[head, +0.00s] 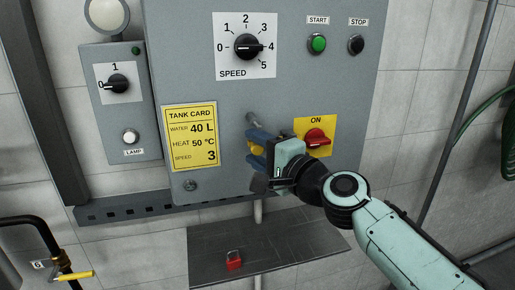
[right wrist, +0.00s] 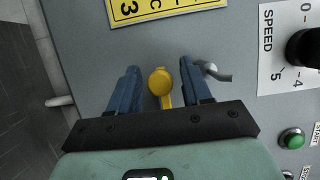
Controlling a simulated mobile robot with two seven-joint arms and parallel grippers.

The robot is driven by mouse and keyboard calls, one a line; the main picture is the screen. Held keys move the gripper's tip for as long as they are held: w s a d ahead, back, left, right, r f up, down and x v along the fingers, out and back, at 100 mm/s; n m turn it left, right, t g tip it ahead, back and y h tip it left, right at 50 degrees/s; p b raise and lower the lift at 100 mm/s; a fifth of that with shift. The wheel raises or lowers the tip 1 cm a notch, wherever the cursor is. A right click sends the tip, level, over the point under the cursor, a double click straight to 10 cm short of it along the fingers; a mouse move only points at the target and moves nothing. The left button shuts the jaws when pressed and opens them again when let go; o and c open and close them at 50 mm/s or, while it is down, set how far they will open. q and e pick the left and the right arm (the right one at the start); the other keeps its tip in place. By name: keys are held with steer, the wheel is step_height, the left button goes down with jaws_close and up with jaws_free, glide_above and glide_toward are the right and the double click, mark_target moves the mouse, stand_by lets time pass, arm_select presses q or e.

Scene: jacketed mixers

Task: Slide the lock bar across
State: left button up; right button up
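The yellow knob (right wrist: 160,82), which looks like the lock bar's handle, stands on the grey panel between the blue fingers of my right gripper (right wrist: 159,72). Gaps show on both sides of it, so the gripper is open around it. In the head view my right gripper (head: 254,148) is at the panel, right of the tank card, with a bit of the yellow knob (head: 257,150) between its fingers. A grey metal rod (right wrist: 214,73) sticks out beside one finger. The rest of the bar is hidden. My left gripper is not in view.
A red rotary switch (head: 316,139) on a yellow ON plate (head: 328,123) is close to the right of my gripper. A red padlock (head: 234,260) lies on the dark shelf (head: 290,248) below. The tank card (head: 190,136) is to the left.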

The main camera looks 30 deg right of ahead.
jaws_close()
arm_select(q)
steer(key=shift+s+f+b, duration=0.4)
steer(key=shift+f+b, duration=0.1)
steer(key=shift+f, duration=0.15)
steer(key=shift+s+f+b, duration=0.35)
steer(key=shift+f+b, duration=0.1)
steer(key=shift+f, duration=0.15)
arm_select(e)
steer(key=s+d, duration=0.1)
steer(key=d, duration=0.6)
steer(key=shift+s+d, duration=0.3)
steer(key=shift+s, duration=0.1)
steer(key=shift+o, duration=0.6)
jaws_free()
steer(key=shift+d, duration=0.15)
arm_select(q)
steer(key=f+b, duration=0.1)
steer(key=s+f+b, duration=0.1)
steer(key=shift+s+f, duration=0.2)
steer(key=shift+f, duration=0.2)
arm_select(e)
steer(key=s+d, duration=0.2)
steer(key=s, duration=1.1)
steer(key=shift+s, duration=0.15)
